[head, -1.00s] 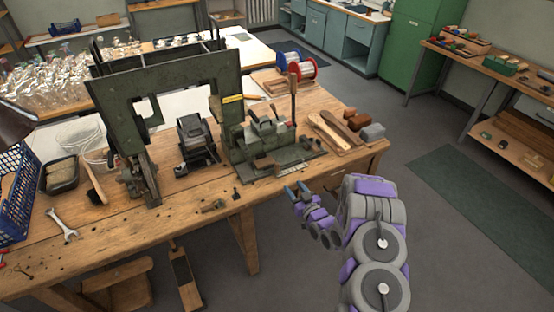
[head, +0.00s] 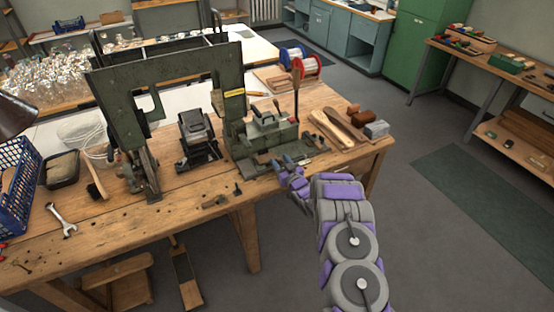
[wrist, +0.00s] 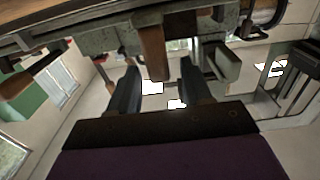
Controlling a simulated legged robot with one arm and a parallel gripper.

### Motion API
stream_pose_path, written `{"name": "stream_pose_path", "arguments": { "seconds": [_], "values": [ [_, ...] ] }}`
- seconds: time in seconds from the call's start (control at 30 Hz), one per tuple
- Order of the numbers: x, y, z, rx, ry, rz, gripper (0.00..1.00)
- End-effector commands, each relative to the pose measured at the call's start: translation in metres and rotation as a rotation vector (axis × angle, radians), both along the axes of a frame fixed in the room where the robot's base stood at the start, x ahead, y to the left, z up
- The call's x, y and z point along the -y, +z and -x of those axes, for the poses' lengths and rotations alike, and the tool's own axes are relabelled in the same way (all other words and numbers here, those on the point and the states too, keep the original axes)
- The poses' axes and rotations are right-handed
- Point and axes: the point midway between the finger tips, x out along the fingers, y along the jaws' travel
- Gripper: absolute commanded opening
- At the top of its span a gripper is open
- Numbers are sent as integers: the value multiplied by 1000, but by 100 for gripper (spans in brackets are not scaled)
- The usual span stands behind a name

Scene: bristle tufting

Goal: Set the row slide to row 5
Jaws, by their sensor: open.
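The green-grey row slide fixture (head: 268,138) stands on the wooden bench, right of the tall green machine frame. Its front edge, with a ruler-like strip, is mostly hidden behind my gripper in the head view. My gripper (head: 283,163) is at that front edge, with its two blue-grey fingers apart. In the wrist view my open fingers (wrist: 158,85) stand either side of a brown wooden handle (wrist: 151,52) hanging from the grey metal slide parts (wrist: 107,40). Gaps show between handle and fingers. I cannot read the row setting.
Wooden pieces (head: 332,130) and a grey block (head: 376,129) lie to the right. A small black machine (head: 197,140) stands to the left. The bench front left of my gripper has small loose parts.

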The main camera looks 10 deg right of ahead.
Motion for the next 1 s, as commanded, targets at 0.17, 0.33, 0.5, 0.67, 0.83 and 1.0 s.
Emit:
{"name": "stream_pose_path", "arguments": {
  "seconds": [0.17, 0.33, 0.5, 0.67, 0.83, 1.0],
  "values": [
    [-6, -1, -19, 3, 1, 0, 49],
    [-9, -1, -28, 0, 0, 0, 49],
    [-10, 0, -31, 2, 0, -1, 49],
    [-10, 0, -31, 1, 0, 0, 49],
    [-10, 0, -31, 1, 0, 0, 37],
    [-10, 0, -31, 1, 0, 0, 21]
  ]
}}
